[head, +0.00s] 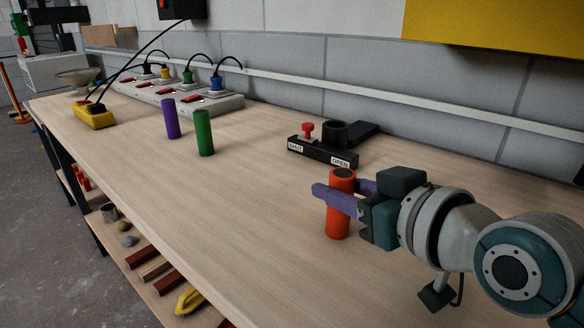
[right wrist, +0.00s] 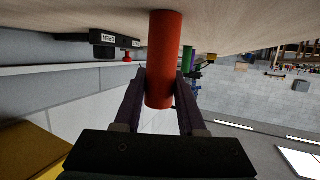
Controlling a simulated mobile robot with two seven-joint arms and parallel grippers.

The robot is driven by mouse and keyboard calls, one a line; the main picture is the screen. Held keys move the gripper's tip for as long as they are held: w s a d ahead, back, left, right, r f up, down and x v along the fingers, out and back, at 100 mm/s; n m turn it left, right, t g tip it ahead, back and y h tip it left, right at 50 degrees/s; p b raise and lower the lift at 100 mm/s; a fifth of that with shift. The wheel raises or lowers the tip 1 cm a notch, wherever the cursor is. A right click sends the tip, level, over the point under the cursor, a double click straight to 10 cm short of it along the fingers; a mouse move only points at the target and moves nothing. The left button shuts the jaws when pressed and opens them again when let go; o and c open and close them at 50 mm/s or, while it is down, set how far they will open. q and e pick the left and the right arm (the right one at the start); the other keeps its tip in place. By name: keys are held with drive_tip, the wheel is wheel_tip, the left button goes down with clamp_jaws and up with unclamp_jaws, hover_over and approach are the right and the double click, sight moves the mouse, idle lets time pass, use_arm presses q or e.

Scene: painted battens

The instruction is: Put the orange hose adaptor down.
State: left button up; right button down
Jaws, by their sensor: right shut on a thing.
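The orange hose adaptor (head: 338,222) is an upright orange-red cylinder with a dark opening at its top. My right gripper (head: 345,195) is shut on it, with one purple finger on each side near its upper part. Its lower end is at or very near the workbench top (head: 250,220); I cannot tell if it touches. In the right wrist view the adaptor (right wrist: 165,60) stands between the two fingers (right wrist: 160,95), and the bench shows at the top of the picture. My left gripper is not in view.
A black fixture marked SHUT and OPEN (head: 322,152) with a red knob stands behind the adaptor. Purple (head: 171,119) and green (head: 204,133) cylinders stand further left. A power strip (head: 180,97) with plugs and a yellow connector (head: 94,115) lie beyond. The bench left of the adaptor is clear.

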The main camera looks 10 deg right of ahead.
drive_tip(key=shift+c, duration=2.4)
unclamp_jaws()
drive_tip(key=shift+r, duration=0.15)
drive_tip(key=shift+s+d+r+p, duration=0.1)
drive_tip(key=shift+s+p, duration=0.2)
drive_tip(key=p+v, duration=0.1)
drive_tip(key=v, duration=1)
drive_tip(key=shift+s+p, duration=0.15)
drive_tip(key=shift+p, duration=0.25)
drive_tip(key=shift+r, duration=0.1)
